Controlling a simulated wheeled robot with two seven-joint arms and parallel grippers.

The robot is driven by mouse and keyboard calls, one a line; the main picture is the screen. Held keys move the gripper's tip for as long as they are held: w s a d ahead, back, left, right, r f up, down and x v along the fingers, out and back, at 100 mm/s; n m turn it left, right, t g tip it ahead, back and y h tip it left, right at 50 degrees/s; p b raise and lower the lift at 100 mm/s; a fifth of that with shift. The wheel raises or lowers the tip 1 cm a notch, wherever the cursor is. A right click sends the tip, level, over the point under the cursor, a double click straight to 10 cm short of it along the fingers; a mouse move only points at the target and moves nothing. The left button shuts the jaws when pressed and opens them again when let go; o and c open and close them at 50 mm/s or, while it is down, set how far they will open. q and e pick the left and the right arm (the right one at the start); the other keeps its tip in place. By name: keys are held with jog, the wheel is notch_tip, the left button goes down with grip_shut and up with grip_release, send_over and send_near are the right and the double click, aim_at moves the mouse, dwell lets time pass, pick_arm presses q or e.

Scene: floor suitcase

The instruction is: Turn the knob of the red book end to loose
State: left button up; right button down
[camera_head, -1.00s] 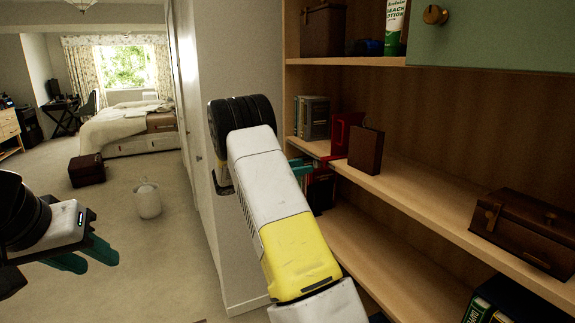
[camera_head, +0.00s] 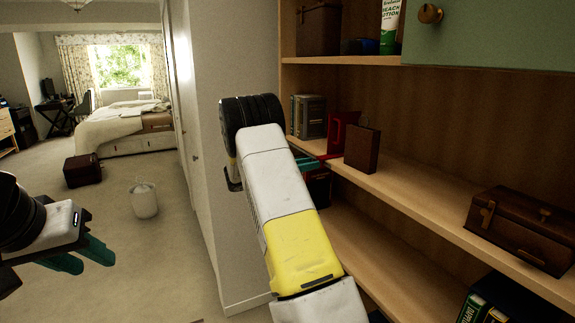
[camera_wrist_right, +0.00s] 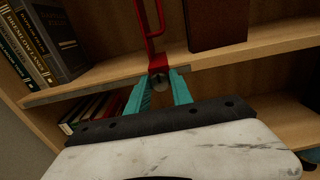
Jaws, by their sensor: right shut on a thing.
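The red book end (camera_head: 334,136) stands on the middle shelf, beside a dark brown book. Its red frame (camera_wrist_right: 153,30) also shows in the right wrist view, with a clamp part at the shelf's front edge. A small dark knob (camera_wrist_right: 160,82) sits under this part, between my right gripper's teal fingertips (camera_wrist_right: 160,88). My right gripper is shut on the knob; in the head view its own arm hides most of it. My left gripper (camera_head: 82,257) is at the lower left over the floor, open and empty.
Grey books (camera_head: 308,116) stand left of the book end, and more books (camera_wrist_right: 98,107) stand on the shelf below. A brown case (camera_head: 520,228) lies further right on the middle shelf. A green cabinet door (camera_head: 500,35) hangs above.

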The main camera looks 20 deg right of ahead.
jog(key=shift+n, duration=9.2)
jog(key=c, duration=1.1)
grip_release()
jog(key=shift+c, duration=0.2)
jog(key=a, duration=0.8)
jog(key=shift+s, duration=0.3)
